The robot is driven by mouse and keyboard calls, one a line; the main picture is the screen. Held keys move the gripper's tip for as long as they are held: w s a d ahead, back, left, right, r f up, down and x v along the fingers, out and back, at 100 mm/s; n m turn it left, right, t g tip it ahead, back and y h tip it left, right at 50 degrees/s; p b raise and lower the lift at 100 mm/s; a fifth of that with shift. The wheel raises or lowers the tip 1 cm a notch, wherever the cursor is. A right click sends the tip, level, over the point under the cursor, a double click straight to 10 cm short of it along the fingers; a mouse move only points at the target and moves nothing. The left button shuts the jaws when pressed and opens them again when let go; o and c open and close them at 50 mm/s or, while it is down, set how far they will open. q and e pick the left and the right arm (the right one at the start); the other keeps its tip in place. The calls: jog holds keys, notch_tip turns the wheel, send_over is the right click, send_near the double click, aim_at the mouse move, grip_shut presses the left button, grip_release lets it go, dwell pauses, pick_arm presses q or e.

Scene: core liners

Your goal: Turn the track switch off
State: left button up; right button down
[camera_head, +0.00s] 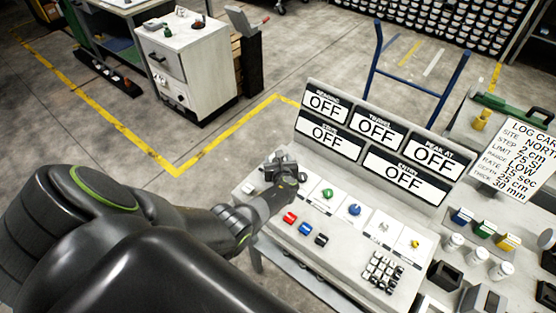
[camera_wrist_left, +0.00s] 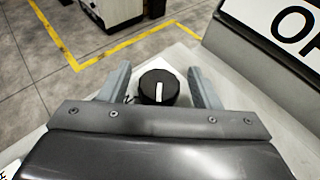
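A sloped control panel (camera_head: 262,200) stands right of centre in the head view. My left gripper (camera_head: 281,166) is low over its left end. In the left wrist view a black round knob (camera_wrist_left: 158,88) with a white line lies between the two fingers of that gripper (camera_wrist_left: 158,76). The line points roughly straight up in the picture. Gaps show on both sides of the knob, so the fingers are open and not gripping it. Five display signs, such as this upper left one (camera_head: 325,106), all read OFF. I cannot tell which control is the track switch. My right gripper is not in view.
The panel also holds a green knob (camera_head: 327,193), a blue knob (camera_head: 354,209), red, blue and black rockers and a keypad (camera_head: 382,271). A log card (camera_head: 519,155), coloured blocks and white cups are at the right. A white cabinet (camera_head: 190,65) stands behind.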

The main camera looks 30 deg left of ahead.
pick_arm(q)
jog(key=shift+s+d, duration=0.1)
jog(key=shift+p+v, duration=0.6)
jog(key=shift+v, duration=0.95)
jog(key=shift+s+d, duration=0.2)
jog(key=shift+s, duration=0.05)
jog(key=v, duration=1.3)
jog(key=shift+s+d+r+b, duration=0.1)
jog(key=shift+s+r+b, duration=0.05)
jog(key=shift+r+b, duration=0.15)
